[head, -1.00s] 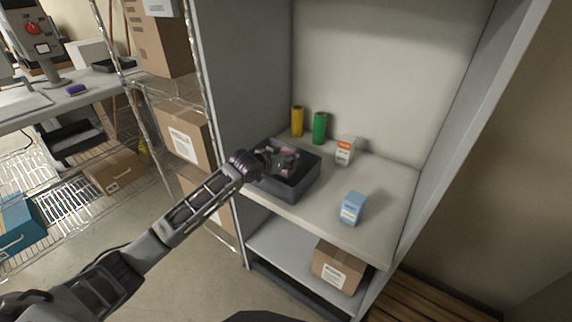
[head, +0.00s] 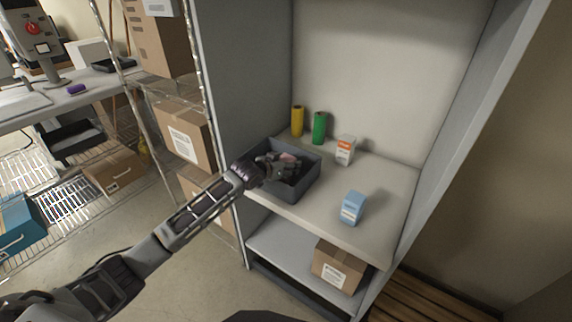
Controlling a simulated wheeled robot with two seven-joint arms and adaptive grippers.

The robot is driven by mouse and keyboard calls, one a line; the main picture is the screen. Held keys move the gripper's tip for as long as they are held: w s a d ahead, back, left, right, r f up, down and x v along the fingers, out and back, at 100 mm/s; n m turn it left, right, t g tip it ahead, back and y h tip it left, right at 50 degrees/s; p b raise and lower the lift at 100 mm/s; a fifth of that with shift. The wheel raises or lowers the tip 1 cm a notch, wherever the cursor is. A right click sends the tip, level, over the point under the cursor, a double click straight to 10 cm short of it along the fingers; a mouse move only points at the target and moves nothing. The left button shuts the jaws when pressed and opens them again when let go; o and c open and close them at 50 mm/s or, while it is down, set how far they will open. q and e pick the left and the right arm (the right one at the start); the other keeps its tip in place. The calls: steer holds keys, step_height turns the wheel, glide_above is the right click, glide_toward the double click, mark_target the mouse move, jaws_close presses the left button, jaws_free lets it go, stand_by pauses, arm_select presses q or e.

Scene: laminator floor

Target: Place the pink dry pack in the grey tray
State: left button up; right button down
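The grey tray (head: 296,191) is an open dark box on the cabinet shelf, at its left side. My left gripper (head: 284,167) reaches into the tray's opening from the left. A small pinkish patch, likely the pink dry pack (head: 290,157), shows at its fingertips, inside the tray's outline. The fingers hide most of it, and I cannot tell whether they grip it or whether it rests on the tray floor. My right gripper is out of view.
On the shelf stand a yellow cylinder (head: 297,121), a green cylinder (head: 319,128), a white-and-orange box (head: 345,150) and a blue box (head: 352,208). A cardboard box (head: 335,265) sits below. The cabinet's left wall (head: 240,90) rises close to my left arm.

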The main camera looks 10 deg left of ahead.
arm_select(q)
steer(key=shift+r, duration=0.1)
steer(key=v, duration=1.2)
stand_by(0.6)
